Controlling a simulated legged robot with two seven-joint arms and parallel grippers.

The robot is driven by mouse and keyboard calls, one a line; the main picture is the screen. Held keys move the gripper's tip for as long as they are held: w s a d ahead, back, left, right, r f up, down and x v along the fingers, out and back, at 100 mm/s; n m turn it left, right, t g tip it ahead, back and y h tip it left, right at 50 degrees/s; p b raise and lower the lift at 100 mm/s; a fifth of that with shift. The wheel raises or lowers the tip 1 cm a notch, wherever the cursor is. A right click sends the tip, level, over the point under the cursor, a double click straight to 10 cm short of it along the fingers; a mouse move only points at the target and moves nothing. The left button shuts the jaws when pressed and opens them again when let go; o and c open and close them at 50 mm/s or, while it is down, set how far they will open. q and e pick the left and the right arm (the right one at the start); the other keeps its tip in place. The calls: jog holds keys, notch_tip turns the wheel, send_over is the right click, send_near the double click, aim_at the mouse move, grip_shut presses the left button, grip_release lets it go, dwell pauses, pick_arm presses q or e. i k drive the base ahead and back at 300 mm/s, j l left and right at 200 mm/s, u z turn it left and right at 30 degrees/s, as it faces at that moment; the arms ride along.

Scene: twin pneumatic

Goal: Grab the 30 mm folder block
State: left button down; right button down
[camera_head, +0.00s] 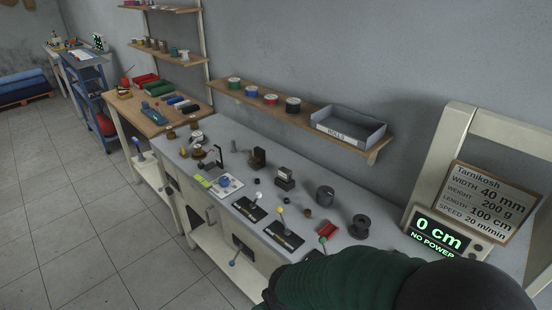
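Several small blocks stand on the grey workbench (222,136). One is a dark block with a pale top (284,178), and a dark brown block (257,158) stands to its left. No size mark is readable on either, so I cannot tell which one is the 30 mm folder block. A dark green, ribbed arm part of mine (345,281) with a black rounded part crosses the bottom right and covers the bench's near right end. I see no gripper fingers, and no left arm is in view.
Dark cylinders (325,196), a spool (360,226), a red item (327,231) and two dark plates lie on the bench. A shelf (262,113) with spools and a grey "ROLLS" tray (349,123) hangs above. A display (440,233) reads "0 cm, NO POWER". Floor is clear at left.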

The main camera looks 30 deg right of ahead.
aim_at(285, 174)
jog(key=z, duration=1.15)
jog(key=i+j+z, duration=0.1)
jog(key=i+j, duration=0.25)
jog(key=j, duration=0.25)
jog(key=i+j+z, duration=0.15)
jog(key=j, duration=0.2)
jog(key=i+j, duration=0.15)
jog(key=j, duration=0.15)
jog(key=i+j+z, duration=0.15)
jog(key=j, duration=0.2)
